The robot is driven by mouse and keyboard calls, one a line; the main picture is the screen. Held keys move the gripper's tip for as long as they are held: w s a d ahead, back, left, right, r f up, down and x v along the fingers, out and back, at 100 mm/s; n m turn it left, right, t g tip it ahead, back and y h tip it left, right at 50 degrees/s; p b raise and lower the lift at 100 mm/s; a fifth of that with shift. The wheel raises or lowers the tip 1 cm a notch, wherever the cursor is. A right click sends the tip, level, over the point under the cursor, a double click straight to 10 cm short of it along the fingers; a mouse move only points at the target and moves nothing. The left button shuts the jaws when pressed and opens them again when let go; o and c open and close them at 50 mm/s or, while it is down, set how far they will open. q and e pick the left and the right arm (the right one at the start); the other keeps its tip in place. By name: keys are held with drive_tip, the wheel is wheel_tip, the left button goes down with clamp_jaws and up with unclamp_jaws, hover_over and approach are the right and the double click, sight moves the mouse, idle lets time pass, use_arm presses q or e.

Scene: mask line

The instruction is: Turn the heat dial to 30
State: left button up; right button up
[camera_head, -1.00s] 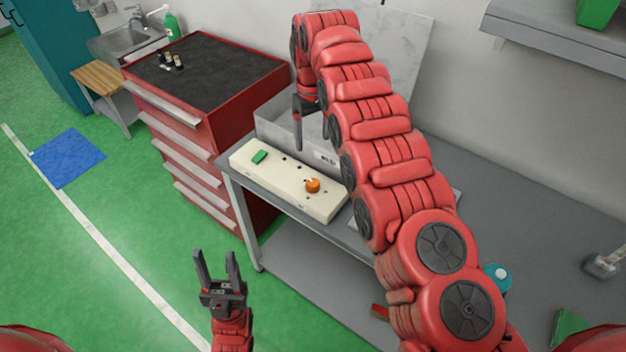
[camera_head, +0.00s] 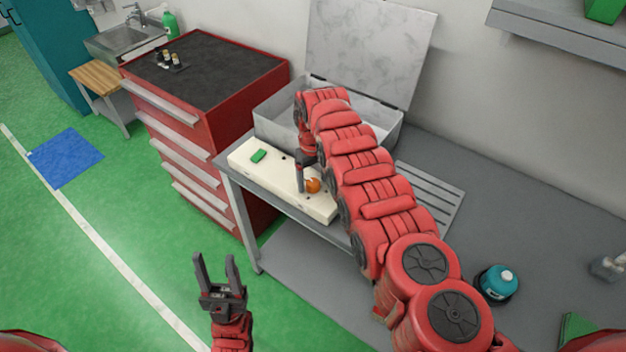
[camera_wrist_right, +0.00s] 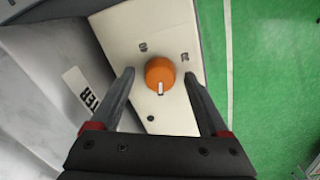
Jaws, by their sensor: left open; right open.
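The orange heat dial (camera_head: 313,186) sits on a cream control panel (camera_head: 268,176) with a green button or switch (camera_head: 258,156) at its far left end. In the right wrist view the dial (camera_wrist_right: 160,73) has a white pointer mark facing the gripper's palm, and printed numbers, too small to read surely, stand beyond it. My right gripper (camera_wrist_right: 159,78) is open, with one finger on each side of the dial and visible gaps to it. In the head view the right gripper (camera_head: 301,178) is partly hidden by its arm. My left gripper (camera_head: 217,272) is open and empty above the green floor.
An open grey metal box (camera_head: 275,118) with a raised lid (camera_head: 375,45) stands behind the panel. A red drawer cabinet (camera_head: 235,110) is to the left. A teal-topped container (camera_head: 497,283) stands on the grey table (camera_head: 540,215) at the right.

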drive_tip(key=shift+r, duration=0.1)
clamp_jaws()
idle(0.3)
